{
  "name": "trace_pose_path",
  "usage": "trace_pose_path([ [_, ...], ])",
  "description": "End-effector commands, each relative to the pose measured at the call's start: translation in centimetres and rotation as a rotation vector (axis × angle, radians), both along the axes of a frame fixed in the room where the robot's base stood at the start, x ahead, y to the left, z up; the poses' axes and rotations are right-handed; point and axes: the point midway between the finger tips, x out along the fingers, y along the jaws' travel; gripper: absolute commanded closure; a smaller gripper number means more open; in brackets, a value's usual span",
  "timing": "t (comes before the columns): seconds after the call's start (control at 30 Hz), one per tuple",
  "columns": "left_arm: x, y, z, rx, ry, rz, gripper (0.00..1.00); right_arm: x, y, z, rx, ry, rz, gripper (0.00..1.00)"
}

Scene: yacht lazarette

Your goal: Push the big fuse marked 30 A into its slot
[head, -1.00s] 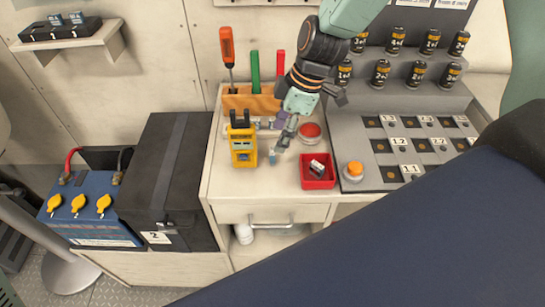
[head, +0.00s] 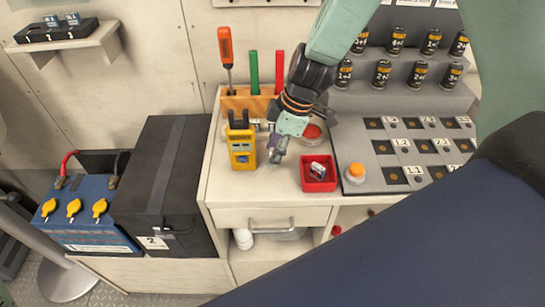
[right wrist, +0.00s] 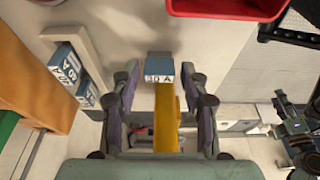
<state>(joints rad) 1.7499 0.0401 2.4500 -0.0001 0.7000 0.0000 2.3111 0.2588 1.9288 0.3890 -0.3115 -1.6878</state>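The big fuse (right wrist: 160,69), blue with a white label reading 30 A, shows between the fingertips in the right wrist view. My right gripper (right wrist: 160,82) is open around it, with a visible gap on each side. In the head view the same gripper (head: 277,156) points down over the counter, just right of a yellow meter (head: 242,145), and hides the fuse. Two more labelled blue fuses (right wrist: 70,76) stand at the left of the wrist view.
A red tray (head: 331,181) with a small part in it lies right of the gripper. Behind stands an orange tool rack (head: 245,101). A sloped panel (head: 372,175) with an orange button is further right. Bare counter (head: 222,187) lies in front.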

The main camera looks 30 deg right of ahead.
Motion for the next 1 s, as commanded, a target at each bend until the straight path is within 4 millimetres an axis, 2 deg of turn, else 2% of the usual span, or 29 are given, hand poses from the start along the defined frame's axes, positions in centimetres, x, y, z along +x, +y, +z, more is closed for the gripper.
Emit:
trace_pose_path([
  [0.03,0.0,0.0,0.0,0.000,0.000,0.000,0.46,0.0,0.0,0.0,0.000,0.000,0.000,0.62],
  [0.37,0.0,0.0,0.0,0.000,0.000,0.000,0.46,0.0,0.0,0.0,0.000,0.000,0.000,0.89],
  [0.57,0.0,0.0,0.1,0.000,0.000,0.000,0.46,0.0,0.0,0.2,0.000,0.000,0.001,0.89],
  [0.67,0.0,0.0,0.5,0.000,0.000,0.000,0.46,0.1,0.0,1.4,0.001,-0.002,0.001,0.89],
  [1.0,0.0,0.0,2.0,0.000,0.000,0.000,0.46,0.0,0.0,7.9,0.001,-0.003,0.001,0.89],
])
